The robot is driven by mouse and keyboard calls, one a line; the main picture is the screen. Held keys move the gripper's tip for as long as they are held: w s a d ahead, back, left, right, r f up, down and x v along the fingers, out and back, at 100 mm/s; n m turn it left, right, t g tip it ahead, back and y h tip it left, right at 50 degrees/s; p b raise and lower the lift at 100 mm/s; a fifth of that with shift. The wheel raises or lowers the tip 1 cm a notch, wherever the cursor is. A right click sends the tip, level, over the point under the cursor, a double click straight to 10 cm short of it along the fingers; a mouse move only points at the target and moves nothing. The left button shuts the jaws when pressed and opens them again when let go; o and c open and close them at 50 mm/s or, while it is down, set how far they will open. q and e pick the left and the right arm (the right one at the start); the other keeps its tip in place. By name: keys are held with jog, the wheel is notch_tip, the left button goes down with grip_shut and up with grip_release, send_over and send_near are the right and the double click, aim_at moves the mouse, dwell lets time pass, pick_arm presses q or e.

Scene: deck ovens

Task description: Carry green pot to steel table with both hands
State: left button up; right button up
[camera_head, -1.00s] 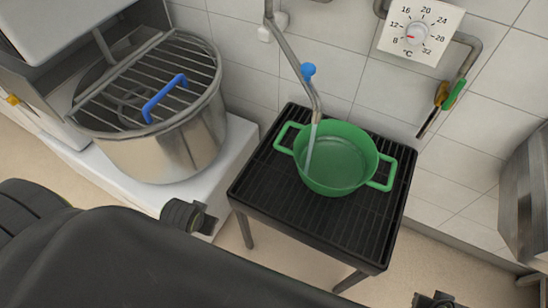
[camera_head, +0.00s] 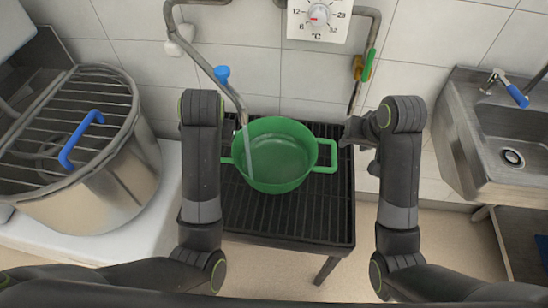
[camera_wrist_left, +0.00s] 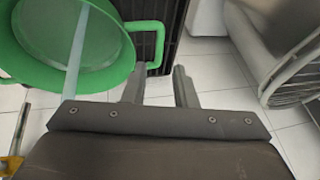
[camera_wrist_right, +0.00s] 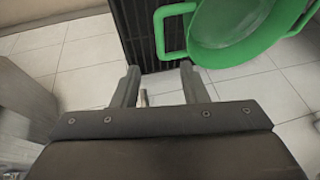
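The green pot (camera_head: 277,178) stands upright on a black slatted stand (camera_head: 290,222), with a handle on each side. A pale stream (camera_head: 247,150) runs from the tap down into it. My right gripper (camera_head: 358,145) is open, just right of the pot's right handle and apart from it. In the right wrist view the open fingers (camera_wrist_right: 160,85) point toward a pot handle (camera_wrist_right: 160,35). In the left wrist view my left gripper (camera_wrist_left: 159,85) is open and empty, near the other handle (camera_wrist_left: 158,45). In the head view my left arm hides that gripper. I cannot make out a separate steel table.
A large steel kettle (camera_head: 100,190) with a blue-handled grid stands at left. A tap pipe with a blue knob (camera_head: 222,75) hangs over the pot's back left. A steel sink unit (camera_head: 475,170) is at right. A tiled wall (camera_head: 120,50) closes the back.

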aim_at(334, 155)
pick_arm(q)
jog(key=shift+f, duration=0.1)
pick_arm(e)
jog(key=shift+f, duration=0.1)
pick_arm(q)
jog(key=x, duration=1.7)
jog(key=shift+w+a+f, duration=0.1)
jog(key=shift+w+a, duration=0.05)
pick_arm(e)
jog(key=x, duration=1.7)
jog(key=shift+w+f, duration=0.1)
jog(key=shift+f, duration=0.05)
pick_arm(q)
jog(key=c, duration=0.5)
pick_arm(e)
jog(key=c, duration=0.5)
pick_arm(q)
grip_shut()
pick_arm(e)
grip_shut()
pick_arm(q)
jog(key=shift+w+r, duration=0.1)
jog(key=shift+r, duration=0.1)
pick_arm(e)
jog(key=shift+w+r, duration=0.1)
jog(key=shift+r, duration=0.1)
